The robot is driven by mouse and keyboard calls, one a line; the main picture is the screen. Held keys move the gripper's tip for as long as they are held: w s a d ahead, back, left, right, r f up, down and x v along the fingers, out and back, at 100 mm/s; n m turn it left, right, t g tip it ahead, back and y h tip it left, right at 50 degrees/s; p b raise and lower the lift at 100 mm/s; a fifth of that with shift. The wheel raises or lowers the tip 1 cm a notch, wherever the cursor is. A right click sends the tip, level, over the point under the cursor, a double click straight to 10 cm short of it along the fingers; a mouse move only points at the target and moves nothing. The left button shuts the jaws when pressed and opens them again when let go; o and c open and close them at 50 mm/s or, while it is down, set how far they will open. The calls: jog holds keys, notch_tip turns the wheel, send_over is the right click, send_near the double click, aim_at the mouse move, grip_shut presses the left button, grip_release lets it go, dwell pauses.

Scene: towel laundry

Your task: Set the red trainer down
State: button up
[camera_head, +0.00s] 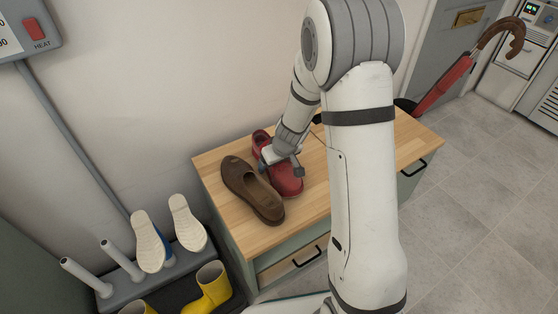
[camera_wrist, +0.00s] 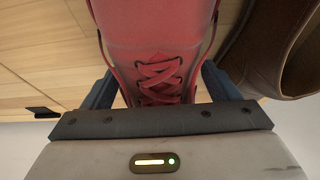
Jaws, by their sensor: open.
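The red trainer (camera_head: 287,178) lies on the wooden top of a cabinet (camera_head: 312,205), right beside a brown shoe (camera_head: 252,190). My gripper (camera_head: 281,163) is over the trainer from above, with a finger on either side of it. In the wrist view the trainer (camera_wrist: 155,45) shows its red laces between the fingers of my gripper (camera_wrist: 158,85). The jaws are open, with the trainer still between them. The brown shoe also shows at the right of the wrist view (camera_wrist: 268,50). My arm hides part of the cabinet top.
A red umbrella (camera_head: 445,85) with a brown handle leans at the right. The tiled floor on the right is clear.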

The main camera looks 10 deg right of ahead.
jog(key=p+v, duration=0.4)
jog(key=v, duration=0.7)
jog(key=shift+p, duration=0.4)
jog(key=shift+s+r, duration=0.35)
jog(key=shift+r, duration=0.25)
jog(key=s+d+r+m+g, duration=0.1)
jog(key=s+d+r+m, duration=0.1)
jog(key=s+r, duration=0.4)
jog(key=s+d+r+m+g+h, duration=0.1)
jog(key=s+r, duration=0.4)
jog(key=s, duration=1)
jog(key=shift+s+d+r+m+g+h, duration=0.3)
jog(key=shift+d+r+m+g, duration=0.15)
jog(key=shift+m, duration=0.25)
jog(key=shift+s, duration=0.1)
